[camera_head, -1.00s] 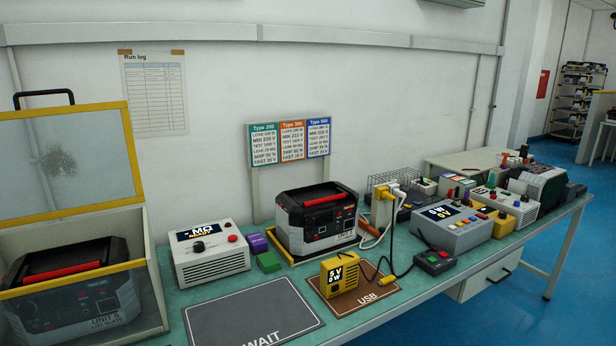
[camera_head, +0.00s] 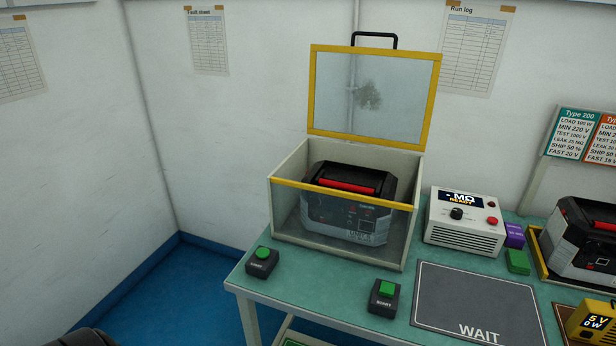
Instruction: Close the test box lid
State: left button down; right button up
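The test box (camera_head: 292,214) stands at the left end of the green bench in the head view. Its lid (camera_head: 313,100), a clear panel in a yellow frame, is raised and stands upright at the back. A black handle (camera_head: 374,36) is on the lid's top edge. A grey and black power unit (camera_head: 350,215) with a red grip sits inside the box. Neither gripper shows. A dark rounded shape at the bottom left edge is too cut off to identify.
Two green-button boxes, one at the left corner (camera_head: 262,262) and one farther right (camera_head: 384,298), stand in front of the box. A white tester (camera_head: 464,224) reading "READY" stands close to the right. The grey WAIT mat (camera_head: 470,290) is empty. Walls meet in a corner behind.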

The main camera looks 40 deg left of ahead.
aim_at(368, 91)
jog(key=u, duration=0.85)
